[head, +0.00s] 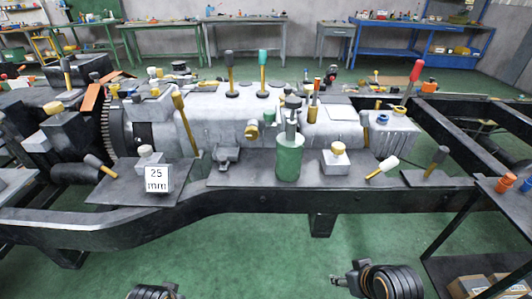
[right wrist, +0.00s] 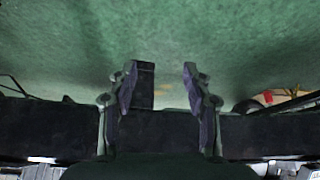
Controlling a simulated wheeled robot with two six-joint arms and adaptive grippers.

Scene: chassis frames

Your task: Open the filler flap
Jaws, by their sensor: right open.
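No part is clearly marked as the filler flap, and I cannot tell which one it is. Candidates on the chassis are a small grey fitting (head: 227,157), a pale box with a yellow cap (head: 336,161) and a grey block with yellow and blue caps (head: 393,135). My right gripper (head: 342,283) is low in front of the chassis, apart from these parts. In the right wrist view its fingers (right wrist: 158,90) are spread with nothing held. Of my left arm (head: 153,292), only a dark ribbed part shows at the bottom edge; its fingers are not clear.
The black chassis rail (head: 270,203) runs across in front. A green cylinder (head: 289,157), a "25 mm" sign (head: 157,179) and several upright levers stand on the chassis. A dark rack (head: 470,235) is at right. Green floor (head: 235,255) is free in front.

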